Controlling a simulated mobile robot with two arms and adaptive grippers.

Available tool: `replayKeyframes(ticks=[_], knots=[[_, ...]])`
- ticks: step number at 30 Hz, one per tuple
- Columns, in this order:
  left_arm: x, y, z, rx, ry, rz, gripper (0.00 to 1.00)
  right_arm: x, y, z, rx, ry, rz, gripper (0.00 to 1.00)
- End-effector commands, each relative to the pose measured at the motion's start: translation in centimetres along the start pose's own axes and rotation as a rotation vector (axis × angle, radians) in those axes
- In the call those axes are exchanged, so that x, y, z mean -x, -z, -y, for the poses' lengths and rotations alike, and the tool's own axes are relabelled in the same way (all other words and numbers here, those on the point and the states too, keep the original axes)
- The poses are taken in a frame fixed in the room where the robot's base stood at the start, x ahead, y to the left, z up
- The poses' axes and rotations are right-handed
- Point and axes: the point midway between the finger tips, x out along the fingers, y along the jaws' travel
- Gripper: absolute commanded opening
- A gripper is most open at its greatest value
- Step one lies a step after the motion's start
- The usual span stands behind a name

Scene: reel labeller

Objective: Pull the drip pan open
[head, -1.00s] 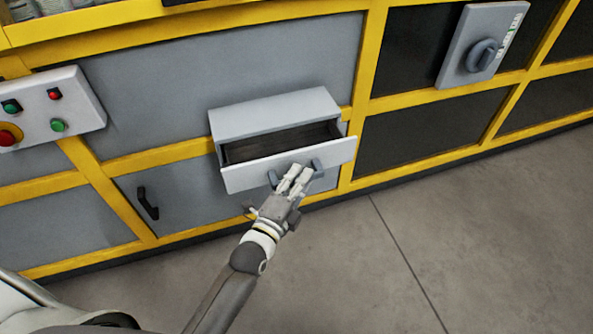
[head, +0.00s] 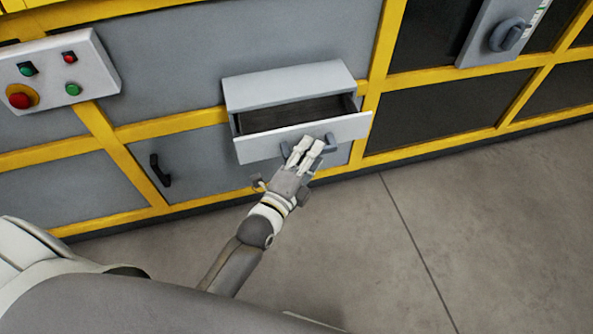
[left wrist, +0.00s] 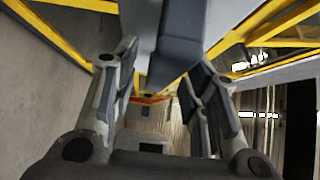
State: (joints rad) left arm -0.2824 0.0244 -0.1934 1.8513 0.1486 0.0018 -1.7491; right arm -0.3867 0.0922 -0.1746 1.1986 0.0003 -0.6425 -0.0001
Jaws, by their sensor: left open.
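The drip pan (head: 258,148) is a light grey drawer under a grey housing (head: 290,85) on the machine's front. It stands pulled out, with its dark inside showing. Its dark grey bar handle (head: 330,144) is on the front face, partly hidden by my fingers. My left gripper (head: 308,147) is at the handle, with its fingers pointing at the pan front. In the left wrist view the left gripper (left wrist: 160,85) has its fingers apart, with the handle (left wrist: 180,60) between them. I cannot tell whether they touch it. My right gripper is not in view.
A control box (head: 55,72) with red and green buttons is at the left. A dark door handle (head: 160,170) is below it. A rotary switch (head: 508,35) is at the upper right. The grey floor (head: 470,210) in front of the machine is clear.

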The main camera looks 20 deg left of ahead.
Motion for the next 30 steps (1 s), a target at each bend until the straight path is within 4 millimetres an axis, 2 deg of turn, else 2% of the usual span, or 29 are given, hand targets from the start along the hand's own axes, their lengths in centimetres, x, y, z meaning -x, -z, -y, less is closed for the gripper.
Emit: replayKeyframes(ticks=[15, 21, 30], knots=[[9.0, 0.1, -0.2, 0.0, -0.006, -0.001, 0.41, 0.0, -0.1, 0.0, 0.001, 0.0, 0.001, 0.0], [10.7, 0.0, -0.1, -0.001, -0.004, -0.001, 0.41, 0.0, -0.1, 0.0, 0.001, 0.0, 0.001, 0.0], [11.1, 0.0, -0.1, -0.001, -0.002, -0.001, 0.41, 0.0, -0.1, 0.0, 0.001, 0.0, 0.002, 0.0]])
